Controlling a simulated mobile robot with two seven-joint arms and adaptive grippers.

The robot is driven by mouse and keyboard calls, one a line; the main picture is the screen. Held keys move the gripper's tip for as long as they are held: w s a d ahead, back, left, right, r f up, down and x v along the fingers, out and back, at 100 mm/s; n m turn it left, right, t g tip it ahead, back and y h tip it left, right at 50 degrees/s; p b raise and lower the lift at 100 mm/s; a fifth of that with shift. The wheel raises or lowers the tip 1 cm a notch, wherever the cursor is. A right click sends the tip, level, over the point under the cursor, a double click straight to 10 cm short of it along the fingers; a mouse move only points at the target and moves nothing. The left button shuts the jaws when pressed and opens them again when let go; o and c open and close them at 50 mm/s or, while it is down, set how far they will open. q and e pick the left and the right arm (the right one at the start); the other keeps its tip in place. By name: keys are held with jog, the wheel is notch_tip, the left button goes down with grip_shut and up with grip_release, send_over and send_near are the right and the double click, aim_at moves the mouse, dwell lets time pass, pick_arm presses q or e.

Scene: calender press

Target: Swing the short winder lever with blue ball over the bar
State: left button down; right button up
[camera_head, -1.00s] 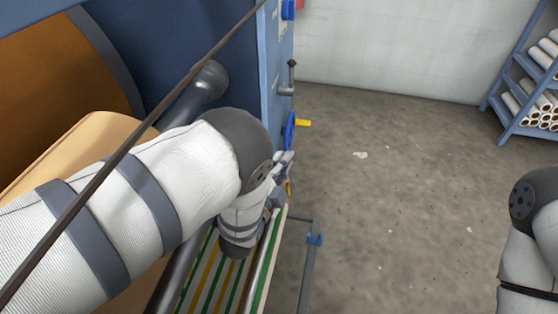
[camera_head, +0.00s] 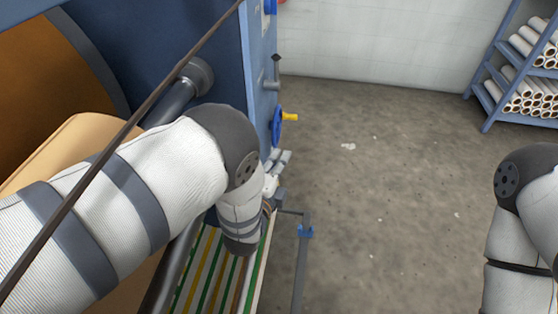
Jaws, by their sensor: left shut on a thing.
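My left gripper (camera_head: 278,169) is small in view at the right edge of the blue machine, just below a blue handwheel. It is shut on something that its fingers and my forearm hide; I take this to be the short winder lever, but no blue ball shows. I cannot tell if this is the bar of the task. My right arm shows at the right edge, its gripper out of view.
The blue handwheel (camera_head: 276,128) has a yellow handle, and a dark-tipped lever (camera_head: 276,66) sits above it. A striped web (camera_head: 212,275) lies under my left forearm. A blue rack (camera_head: 487,110) holds white rolls. The concrete floor (camera_head: 380,190) between is clear.

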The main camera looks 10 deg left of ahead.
pick_arm(q)
jog(key=shift+s+f, duration=0.1)
jog(key=shift+f, duration=0.1)
jog(key=c, duration=1.6)
grip_release()
jog(key=shift+c, duration=0.2)
jog(key=shift+o, duration=0.2)
jog(key=shift+r, duration=0.1)
jog(key=s, duration=0.4)
jog(key=s+a+r, duration=0.1)
jog(key=s, duration=0.6)
jog(key=shift+s+a+r, duration=0.2)
jog(key=shift+s+a, duration=0.15)
jog(key=shift+s, duration=0.05)
